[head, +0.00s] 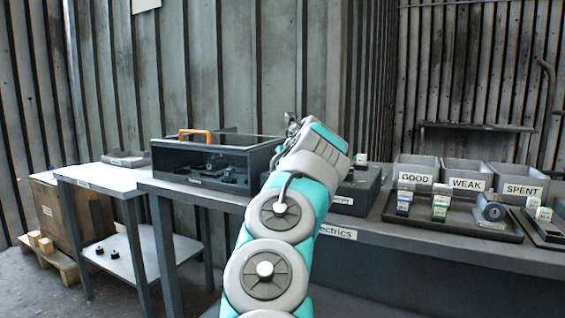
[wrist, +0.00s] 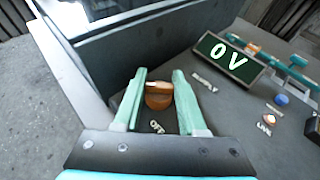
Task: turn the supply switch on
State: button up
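The supply switch shows in the wrist view as an orange-brown knob (wrist: 158,96) on a dark panel (wrist: 225,125). An OFF label lies just below it, and a label that seems to read SUPPLY is to its right. My gripper (wrist: 160,73) is open, with one teal finger on each side of the knob; I cannot tell whether they touch it. A display (wrist: 228,58) reads 0 V in pale green. In the head view my gripper (head: 292,122) is small and partly hidden by my wrist, and the knob cannot be made out.
A dark clear-fronted case (head: 215,165) with an orange handle stands left of my arm. Bins (head: 417,172) labelled GOOD, WEAK and SPENT and a tray (head: 455,222) are on the right. A blue button (wrist: 281,99) and a small lamp (wrist: 270,117) sit right of the knob.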

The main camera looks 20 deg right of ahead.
jog(key=o, duration=0.5)
jog(key=b+v, duration=0.1)
jog(key=v, duration=0.7)
jog(key=shift+f, duration=0.1)
dwell(0.4)
